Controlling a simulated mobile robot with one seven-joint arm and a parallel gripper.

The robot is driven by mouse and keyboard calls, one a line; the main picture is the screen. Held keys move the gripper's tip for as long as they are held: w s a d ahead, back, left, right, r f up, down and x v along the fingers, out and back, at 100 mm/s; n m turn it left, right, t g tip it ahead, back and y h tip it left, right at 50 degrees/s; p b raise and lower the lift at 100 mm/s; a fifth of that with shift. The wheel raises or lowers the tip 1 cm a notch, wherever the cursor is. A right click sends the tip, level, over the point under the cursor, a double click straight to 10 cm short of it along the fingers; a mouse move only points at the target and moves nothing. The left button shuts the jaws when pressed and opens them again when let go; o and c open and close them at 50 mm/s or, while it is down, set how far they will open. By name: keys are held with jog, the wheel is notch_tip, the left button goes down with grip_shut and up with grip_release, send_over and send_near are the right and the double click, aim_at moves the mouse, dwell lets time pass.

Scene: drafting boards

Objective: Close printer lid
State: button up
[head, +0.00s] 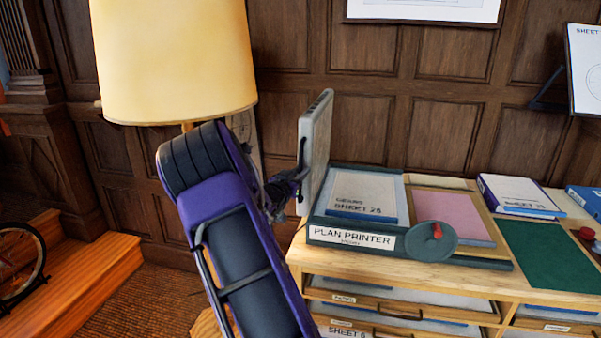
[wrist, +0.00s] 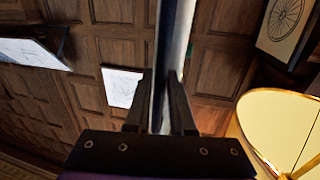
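The plan printer (head: 325,222) is a flat green unit on the wooden cabinet, with a white name label on its front. Its lid (head: 320,135) is a grey panel standing nearly upright at the printer's left side, so the printer is open. My gripper (head: 301,178) is at the lid's near edge. In the wrist view my gripper's fingers (wrist: 160,100) lie on either side of the lid (wrist: 172,50), close against it, with its edge between them. The lid's hinge is hidden.
A round grey-green disc with a red knob (head: 432,241) is at the printer's front. A pink sheet (head: 453,217), a green mat (head: 541,255) and a book (head: 519,195) lie to the right. A large lampshade (head: 172,60) stands close left of the lid, behind my arm.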

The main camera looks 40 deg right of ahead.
grip_shut()
dwell(1.1)
